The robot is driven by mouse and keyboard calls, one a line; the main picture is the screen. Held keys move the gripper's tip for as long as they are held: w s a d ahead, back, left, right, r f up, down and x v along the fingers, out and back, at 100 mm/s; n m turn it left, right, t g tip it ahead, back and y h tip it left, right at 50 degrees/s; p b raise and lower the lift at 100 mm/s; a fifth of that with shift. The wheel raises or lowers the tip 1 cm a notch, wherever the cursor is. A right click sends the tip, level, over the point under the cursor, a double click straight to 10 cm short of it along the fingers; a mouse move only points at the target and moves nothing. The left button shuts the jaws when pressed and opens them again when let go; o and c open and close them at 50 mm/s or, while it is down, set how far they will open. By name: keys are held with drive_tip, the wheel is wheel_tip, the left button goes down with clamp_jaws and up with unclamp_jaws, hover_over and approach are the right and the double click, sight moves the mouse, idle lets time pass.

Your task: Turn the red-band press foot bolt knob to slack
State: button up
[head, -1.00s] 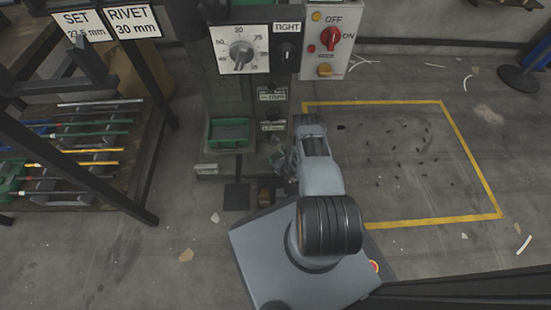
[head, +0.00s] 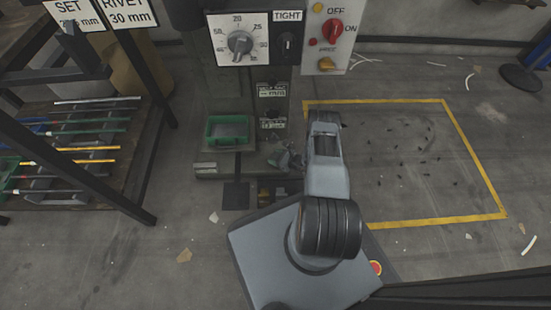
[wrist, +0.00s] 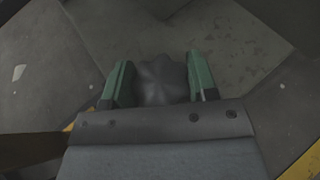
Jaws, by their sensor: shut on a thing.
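A dark grey lobed knob (wrist: 162,80) sits between the two green fingers of my gripper (wrist: 161,84) in the wrist view. The fingers are shut on its sides. In the head view my gripper (head: 287,158) is low at the right side of the press base, partly behind my arm, and the knob cannot be made out there. The press (head: 238,100) stands upright with small slack and tight labels (head: 272,90) on its lower column. No red band can be made out.
A dial panel (head: 222,28), a black knob under a TIGHT label (head: 288,16) and a red OFF/ON switch (head: 332,31) are above. A green bin (head: 227,143) is left of my gripper. A rod rack (head: 140,170) stands left. Yellow-lined floor (head: 400,218) is at right.

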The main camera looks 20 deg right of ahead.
drive_tip(key=n+g+y, duration=0.4)
drive_tip(key=n+g, duration=0.1)
drive_tip(key=shift+n+y, duration=0.4)
drive_tip(key=shift+n+g, duration=0.3)
drive_tip(key=shift+g, duration=0.1)
drive_tip(key=shift+a, duration=0.1)
drive_tip(key=o, duration=0.9)
drive_tip(key=p+v, duration=0.2)
drive_tip(key=v, duration=1.2)
drive_tip(key=shift+f, duration=0.1)
